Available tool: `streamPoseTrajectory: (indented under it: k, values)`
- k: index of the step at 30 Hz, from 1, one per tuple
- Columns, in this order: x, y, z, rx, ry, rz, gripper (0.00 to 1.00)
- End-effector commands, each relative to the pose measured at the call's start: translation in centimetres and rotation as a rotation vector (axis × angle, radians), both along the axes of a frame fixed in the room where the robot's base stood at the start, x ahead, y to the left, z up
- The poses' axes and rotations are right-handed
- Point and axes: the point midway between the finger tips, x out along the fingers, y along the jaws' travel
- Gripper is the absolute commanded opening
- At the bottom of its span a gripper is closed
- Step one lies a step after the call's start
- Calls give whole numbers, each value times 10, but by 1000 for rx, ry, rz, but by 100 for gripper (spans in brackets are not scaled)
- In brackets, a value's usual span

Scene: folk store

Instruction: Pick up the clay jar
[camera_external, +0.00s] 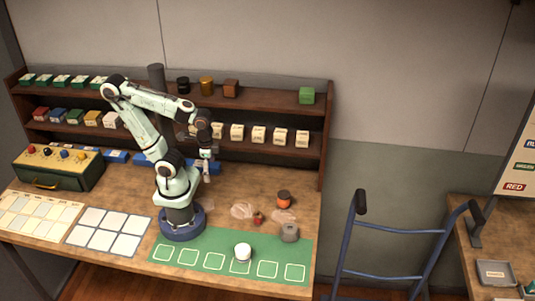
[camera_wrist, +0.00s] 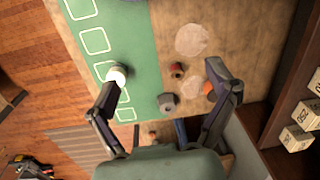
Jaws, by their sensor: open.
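My gripper (camera_external: 206,174) is open and empty, raised above the workbench; in the wrist view its two fingers (camera_wrist: 162,80) are spread wide. Several small vessels stand below. One is a small reddish-brown pot (camera_external: 258,218), seen between the fingers in the wrist view (camera_wrist: 176,69). An orange jar with a dark top (camera_external: 284,198) stands behind it; in the wrist view (camera_wrist: 209,89) the right finger partly hides it. A grey faceted vessel (camera_external: 289,232) and a white round-topped jar (camera_external: 242,252) stand nearer the front. I cannot tell for certain which is the clay jar.
A green mat with white squares (camera_external: 203,248) lies along the bench front. Two pale round patches lie near the pot. Wooden shelves (camera_external: 322,125) with boxes and canisters stand behind. A green case (camera_external: 57,172) sits left. A blue hand truck (camera_external: 390,230) stands beside the bench.

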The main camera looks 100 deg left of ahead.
Motion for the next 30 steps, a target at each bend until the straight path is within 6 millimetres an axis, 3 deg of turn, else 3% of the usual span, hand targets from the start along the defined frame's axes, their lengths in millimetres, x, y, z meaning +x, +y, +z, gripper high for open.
streamPoseTrajectory:
  k: [5, 8, 11, 14, 19, 23, 25, 27, 30]
  values:
    - [2, 0, 0, 0, -5, -48, 86]
    - [15, 0, 2, 6, -60, -183, 86]
    - [52, -5, 20, 29, -198, -405, 86]
    - [103, -7, 33, 63, -290, -622, 86]
    - [174, 9, 27, 103, -341, -815, 86]
    - [224, 39, -3, 109, -341, -891, 86]
    - [245, 62, -31, 92, -323, -894, 86]
    - [255, 86, -64, 59, -295, -863, 86]
    - [250, 113, -110, -6, -234, -788, 86]
